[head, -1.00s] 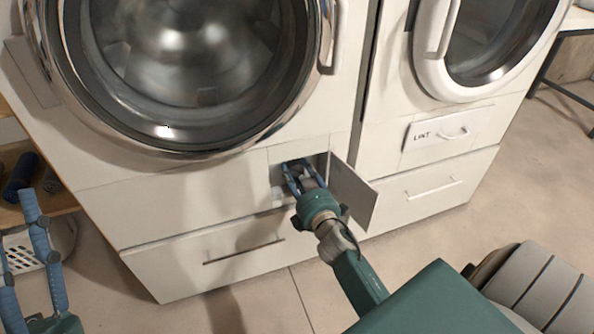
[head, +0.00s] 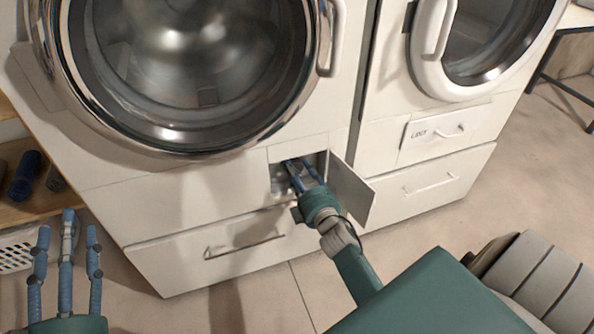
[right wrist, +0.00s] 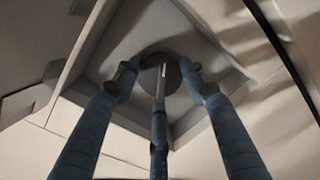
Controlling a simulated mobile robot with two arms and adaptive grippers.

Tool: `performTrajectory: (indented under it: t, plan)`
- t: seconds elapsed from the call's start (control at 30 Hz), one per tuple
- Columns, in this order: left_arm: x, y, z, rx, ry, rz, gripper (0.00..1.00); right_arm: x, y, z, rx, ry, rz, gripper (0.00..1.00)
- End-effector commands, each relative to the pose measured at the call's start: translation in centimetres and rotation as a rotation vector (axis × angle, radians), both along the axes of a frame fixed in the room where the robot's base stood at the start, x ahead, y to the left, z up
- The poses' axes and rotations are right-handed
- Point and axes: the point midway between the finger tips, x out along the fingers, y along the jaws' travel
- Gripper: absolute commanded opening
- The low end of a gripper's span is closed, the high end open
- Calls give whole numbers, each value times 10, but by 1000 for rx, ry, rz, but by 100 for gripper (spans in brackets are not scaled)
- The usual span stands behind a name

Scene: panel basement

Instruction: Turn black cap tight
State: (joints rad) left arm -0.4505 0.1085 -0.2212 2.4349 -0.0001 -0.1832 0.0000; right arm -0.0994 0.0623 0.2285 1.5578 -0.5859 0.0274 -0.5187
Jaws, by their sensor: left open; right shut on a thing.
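The black cap (right wrist: 174,80) shows in the right wrist view as a dark round disc with a pale slot or ridge, at the back of a square recess (head: 279,180) low on the left washer (head: 200,172). My right gripper (head: 303,168) reaches into this recess. Its three blue fingers are shut on the cap, with their tips around its rim, and they hide part of it. In the head view the cap itself is hidden behind the fingers. My left gripper (head: 67,230) is open and empty at the lower left, away from the washer.
The recess's small door (head: 351,192) stands open on the right, close beside my right wrist. A drawer (head: 240,247) lies below. A second machine with a lint panel (head: 433,133) stands to the right. A wooden shelf (head: 40,200) and white basket (head: 15,256) are at left.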

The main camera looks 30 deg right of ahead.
Motion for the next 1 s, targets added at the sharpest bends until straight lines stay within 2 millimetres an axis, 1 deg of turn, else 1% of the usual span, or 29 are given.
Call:
performTrajectory:
  t: [0.03,0.23,0.27,0.3,0.33,0.6,0.73,0.87,1.0]
  plan:
    - [0,0,0,0,0,0,45,0,-5,0,-2,2,-8,16]
    - [0,0,0,0,0,0,45,-1,-5,0,-3,2,-8,16]
    - [0,0,0,0,-1,0,45,-1,-5,0,-3,2,-8,48]
    - [0,0,0,0,-1,0,45,0,-5,0,-3,2,-8,56]
    - [0,0,0,0,-1,1,45,0,-4,0,-3,1,-7,61]
    - [0,0,0,0,-2,0,45,0,-2,0,-2,2,-3,61]
    - [0,0,1,-1,-3,-1,45,-8,0,-1,-1,3,-2,61]
    - [0,0,1,-1,-3,-1,45,-28,5,0,0,4,-3,61]
    - [0,0,1,0,-2,-1,45,-58,10,3,0,4,-4,61]
